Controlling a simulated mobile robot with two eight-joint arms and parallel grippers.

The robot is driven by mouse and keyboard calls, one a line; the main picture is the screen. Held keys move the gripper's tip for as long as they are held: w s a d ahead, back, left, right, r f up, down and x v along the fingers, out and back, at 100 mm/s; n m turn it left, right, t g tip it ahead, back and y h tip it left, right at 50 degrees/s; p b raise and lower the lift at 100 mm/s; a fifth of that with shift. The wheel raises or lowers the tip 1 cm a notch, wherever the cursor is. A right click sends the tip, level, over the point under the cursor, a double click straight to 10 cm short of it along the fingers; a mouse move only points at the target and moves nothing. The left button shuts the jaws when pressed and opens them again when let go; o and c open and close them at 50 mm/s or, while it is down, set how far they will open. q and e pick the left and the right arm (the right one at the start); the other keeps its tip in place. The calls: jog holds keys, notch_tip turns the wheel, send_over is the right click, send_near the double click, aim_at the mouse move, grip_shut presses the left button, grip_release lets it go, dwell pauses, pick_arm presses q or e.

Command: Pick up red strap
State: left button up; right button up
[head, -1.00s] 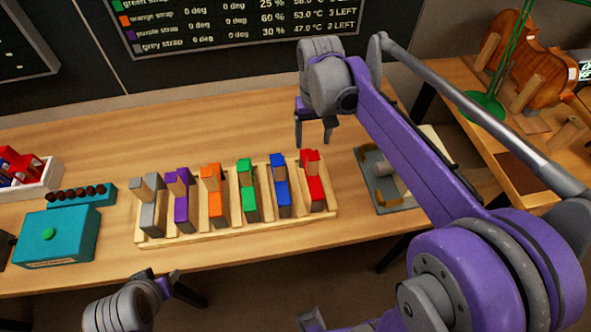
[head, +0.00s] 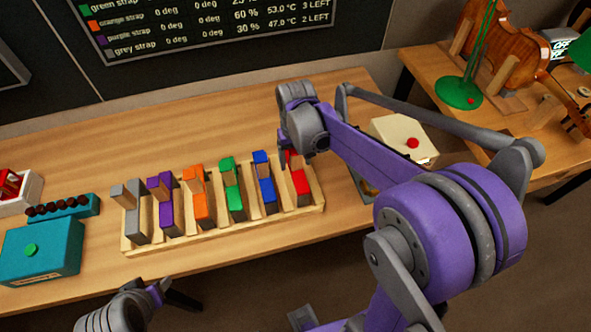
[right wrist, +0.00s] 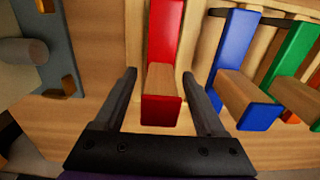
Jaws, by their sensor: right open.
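The red strap (head: 300,183) sits on a wooden block at the right end of the wooden rack (head: 314,207). In the right wrist view, the red strap (right wrist: 165,35) lies straight ahead, with a red-faced wooden block end between the fingers. My right gripper (right wrist: 159,76) is open, one finger on each side of that block, with no clear contact. In the head view, my right gripper (head: 304,153) is over the red strap and partly hides it. My left gripper (head: 160,290) is low at the left, away from the rack; its jaws are unclear.
Blue (head: 265,187), green (head: 234,194), orange, purple and grey straps stand left of the red one. A grey tray (right wrist: 35,45) lies close beside the rack. A cream box with a red button (head: 400,137) and a teal box (head: 45,250) stand farther off.

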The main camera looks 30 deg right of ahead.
grip_shut()
dwell(0.3)
dwell(1.1)
